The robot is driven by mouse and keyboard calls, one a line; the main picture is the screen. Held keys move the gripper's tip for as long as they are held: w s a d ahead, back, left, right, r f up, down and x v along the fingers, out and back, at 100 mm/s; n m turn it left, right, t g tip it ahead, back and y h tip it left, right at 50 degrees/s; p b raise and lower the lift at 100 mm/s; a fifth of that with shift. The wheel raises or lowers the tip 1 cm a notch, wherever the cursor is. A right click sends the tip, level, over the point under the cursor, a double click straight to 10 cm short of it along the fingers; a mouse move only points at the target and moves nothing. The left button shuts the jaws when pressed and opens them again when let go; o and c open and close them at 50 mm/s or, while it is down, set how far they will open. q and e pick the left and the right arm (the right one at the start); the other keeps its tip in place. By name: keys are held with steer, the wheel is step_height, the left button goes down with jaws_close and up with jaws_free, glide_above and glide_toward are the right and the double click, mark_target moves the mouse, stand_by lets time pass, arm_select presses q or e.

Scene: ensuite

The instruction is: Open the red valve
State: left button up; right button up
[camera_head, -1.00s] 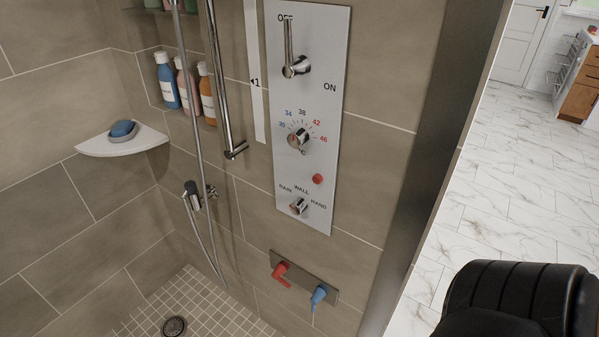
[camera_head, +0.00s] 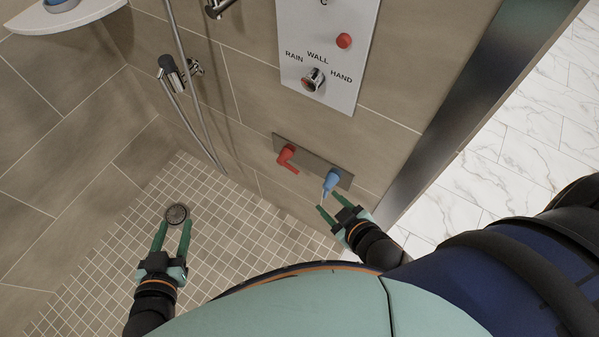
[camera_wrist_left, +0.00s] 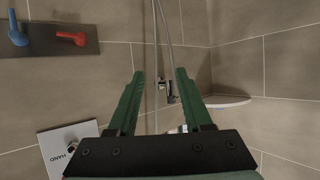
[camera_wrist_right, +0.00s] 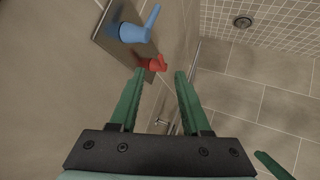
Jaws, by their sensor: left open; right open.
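The red valve (camera_head: 287,157) is a lever handle on a grey wall plate (camera_head: 311,164), its lever slanting down to the right. It shows at upper left in the left wrist view (camera_wrist_left: 72,38) and beyond the left fingertip in the right wrist view (camera_wrist_right: 154,64). A blue valve (camera_head: 331,180) sits to its right on the same plate. My right gripper (camera_head: 330,206) is open and empty, just below the blue valve in the head view, apart from the red one. My left gripper (camera_head: 174,232) is open and empty over the shower floor, well left of the valves.
A hand shower and hose (camera_head: 172,72) hang on the wall to the left. A floor drain (camera_head: 177,213) lies near my left gripper. A metal edge (camera_head: 470,125) stands right.

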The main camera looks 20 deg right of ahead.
step_height(320, 180, down, 6)
steer(key=w+r+n+t+b, duration=0.1)
steer(key=w+n+t+b, duration=0.2)
steer(key=b, duration=0.5)
arm_select(q)
steer(key=w+d+r+m+t+h+b, duration=0.2)
steer(key=w+r+m+t+h+b, duration=0.1)
steer(key=r+t+b, duration=0.25)
arm_select(e)
steer(key=n+t+p, duration=0.1)
steer(key=n+t, duration=0.1)
steer(key=n, duration=0.3)
glide_toward(293, 169)
steer(key=shift+y, duration=0.4)
steer(key=x, duration=0.4)
steer(key=shift+d+f, duration=0.2)
steer(key=shift+d, duration=0.1)
steer(key=x, duration=0.5)
steer(key=shift+f, duration=0.15)
arm_select(q)
step_height(293, 169, down, 8)
steer(key=n+g+y, duration=0.1)
steer(key=g, duration=0.1)
steer(key=shift+a+n+y, duration=0.15)
steer(key=shift+n+y, duration=0.15)
arm_select(e)
steer(key=shift+w+f, duration=0.1)
steer(key=shift+w, duration=0.45)
